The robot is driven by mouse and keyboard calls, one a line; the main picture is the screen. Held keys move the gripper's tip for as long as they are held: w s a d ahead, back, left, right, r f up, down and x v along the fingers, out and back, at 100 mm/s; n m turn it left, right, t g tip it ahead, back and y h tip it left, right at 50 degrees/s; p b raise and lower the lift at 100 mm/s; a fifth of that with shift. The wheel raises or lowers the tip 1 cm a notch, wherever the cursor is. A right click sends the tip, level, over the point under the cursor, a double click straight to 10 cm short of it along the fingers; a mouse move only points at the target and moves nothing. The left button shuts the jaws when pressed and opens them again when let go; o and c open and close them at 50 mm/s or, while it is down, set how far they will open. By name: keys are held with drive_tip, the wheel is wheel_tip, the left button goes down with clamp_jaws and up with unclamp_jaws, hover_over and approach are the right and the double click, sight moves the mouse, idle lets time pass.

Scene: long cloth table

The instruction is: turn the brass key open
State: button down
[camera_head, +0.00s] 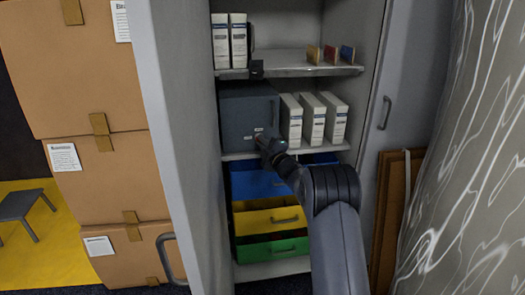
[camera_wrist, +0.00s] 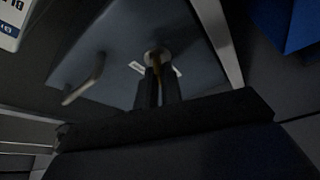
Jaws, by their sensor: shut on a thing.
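The brass key (camera_wrist: 157,70) shows as a thin yellowish strip between my fingers in the wrist view. It sits at a round lock (camera_wrist: 158,54) on the front of a dark grey box (camera_wrist: 120,45). My gripper (camera_wrist: 157,85) is shut on the key, and its fingers hide most of it. The key's exact angle is hard to tell in the dim picture. In the head view the grey box (camera_head: 245,108) stands on the cabinet's middle shelf with its door shut. My gripper (camera_head: 264,140) is at its lower right front and hides the key there.
A bar handle (camera_wrist: 85,82) sticks out beside the lock. White binders (camera_head: 313,118) stand right of the box. Blue, yellow (camera_head: 268,221) and green drawers are below.

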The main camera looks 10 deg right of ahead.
drive_tip(key=shift+a+f+m+t+h+b, duration=0.1)
drive_tip(key=shift+m+t+h+b, duration=0.85)
drive_tip(key=shift+m+b, duration=1.65)
drive_tip(key=shift+a+f+m+t+h+b, duration=0.1)
drive_tip(key=shift+m+t+h+b, duration=0.35)
drive_tip(key=shift+m+h+b, duration=2.05)
drive_tip(key=shift+a+f+m+t+h+b, duration=0.1)
drive_tip(key=shift+m+t+b, duration=0.9)
drive_tip(key=shift+m, duration=3)
drive_tip(key=shift+g+b, duration=0.3)
drive_tip(key=shift+b, duration=0.05)
drive_tip(key=c, duration=1.6)
unclamp_jaws()
drive_tip(key=p+v, duration=0.1)
drive_tip(key=v, duration=0.9)
drive_tip(key=shift+s, duration=0.35)
